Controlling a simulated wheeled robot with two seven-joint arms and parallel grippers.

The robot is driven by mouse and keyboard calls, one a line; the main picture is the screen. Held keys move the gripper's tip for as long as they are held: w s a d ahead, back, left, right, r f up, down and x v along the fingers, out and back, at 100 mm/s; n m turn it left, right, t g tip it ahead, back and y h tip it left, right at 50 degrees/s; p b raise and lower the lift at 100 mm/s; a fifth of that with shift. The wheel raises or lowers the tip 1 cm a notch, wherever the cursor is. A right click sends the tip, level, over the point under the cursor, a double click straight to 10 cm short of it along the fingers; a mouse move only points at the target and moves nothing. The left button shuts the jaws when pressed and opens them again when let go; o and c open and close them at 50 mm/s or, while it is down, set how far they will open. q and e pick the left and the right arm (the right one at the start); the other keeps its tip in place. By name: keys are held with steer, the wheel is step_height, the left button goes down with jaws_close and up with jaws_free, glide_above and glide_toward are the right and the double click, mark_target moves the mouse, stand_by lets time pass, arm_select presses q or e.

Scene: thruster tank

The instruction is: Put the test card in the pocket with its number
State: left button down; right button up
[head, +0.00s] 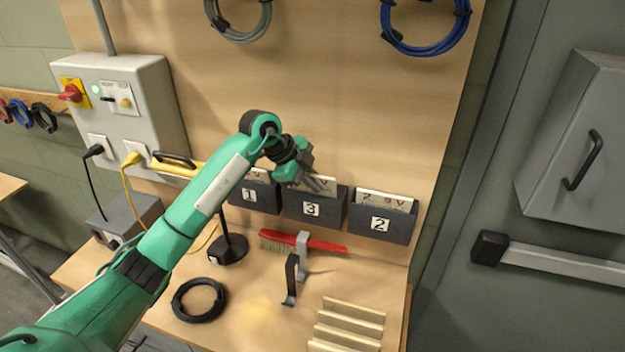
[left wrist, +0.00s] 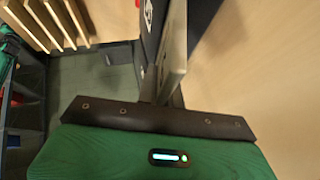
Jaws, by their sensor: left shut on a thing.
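Three dark pockets hang in a row on the wooden board, marked 1 (head: 249,196), 3 (head: 310,210) and 2 (head: 381,224) from left to right. My left gripper (head: 312,182) is at the mouth of pocket 3, shut on a pale test card (head: 328,185). The card's number is hidden by the gripper. In the left wrist view the card (left wrist: 174,50) shows edge-on, with dark pocket wall on both sides, so its far end appears to be inside the pocket. Its depth cannot be told. My right gripper is not in view.
Pale cards stand in pocket 1 (head: 258,174), partly behind my arm, and in pocket 2 (head: 385,201). Below are a red brush (head: 325,245), a grey bracket (head: 302,243), a black cable coil (head: 199,300) and wooden slats (head: 345,325). A control box (head: 145,100) is left.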

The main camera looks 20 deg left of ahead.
arm_select(q)
steer(key=c, duration=1.5)
jaws_free()
steer(key=b+v, duration=0.4)
steer(key=v, duration=0.9)
steer(key=shift+s+a+r, duration=0.15)
steer(key=shift+a+r, duration=0.05)
steer(key=shift+r, duration=0.1)
